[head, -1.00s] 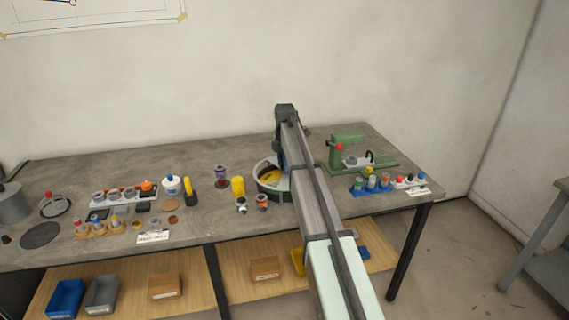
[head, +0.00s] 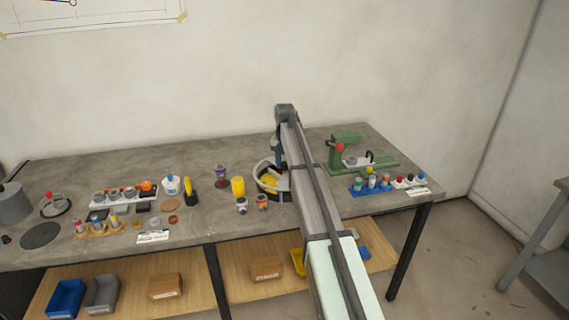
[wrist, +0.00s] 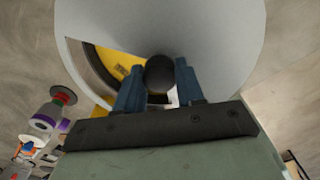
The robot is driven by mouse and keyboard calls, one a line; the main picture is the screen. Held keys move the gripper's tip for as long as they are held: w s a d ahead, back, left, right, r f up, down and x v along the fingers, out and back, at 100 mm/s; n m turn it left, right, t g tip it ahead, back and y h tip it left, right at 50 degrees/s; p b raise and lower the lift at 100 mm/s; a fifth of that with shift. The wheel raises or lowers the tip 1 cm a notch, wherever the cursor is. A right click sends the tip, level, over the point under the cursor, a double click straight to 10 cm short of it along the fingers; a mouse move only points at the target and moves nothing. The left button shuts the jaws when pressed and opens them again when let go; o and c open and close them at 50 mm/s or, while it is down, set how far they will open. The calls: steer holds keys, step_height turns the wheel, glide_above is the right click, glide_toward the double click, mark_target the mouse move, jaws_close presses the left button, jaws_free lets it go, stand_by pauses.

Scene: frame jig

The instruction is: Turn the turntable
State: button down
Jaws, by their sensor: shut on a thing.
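The turntable (head: 263,189) is a round, pale-rimmed thing with a yellow and dark inside, left of my arm on the bench. My arm hides its right side in the head view. In the wrist view its yellow surface (wrist: 118,62) shows behind a dark band, with a broad pale grey curved wall (wrist: 225,40) around it. My gripper (wrist: 159,70) is shut on a black round knob (wrist: 159,74), with one blue finger on each side. The lower part of the knob is hidden. In the head view the fingertips are mostly hidden by my arm.
A yellow-topped bottle (head: 238,187) and a small orange-and-grey jar (head: 262,201) stand just left of and before the turntable. A purple-topped spool (head: 221,176) stands further left. A green press (head: 347,150) and a blue rack (head: 371,186) are to the right.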

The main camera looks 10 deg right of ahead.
steer(key=shift+n, duration=0.3)
steer(key=c, duration=0.7)
jaws_free()
steer(key=shift+r, duration=0.1)
step_height(320, 180, up, 14)
stand_by(0.4)
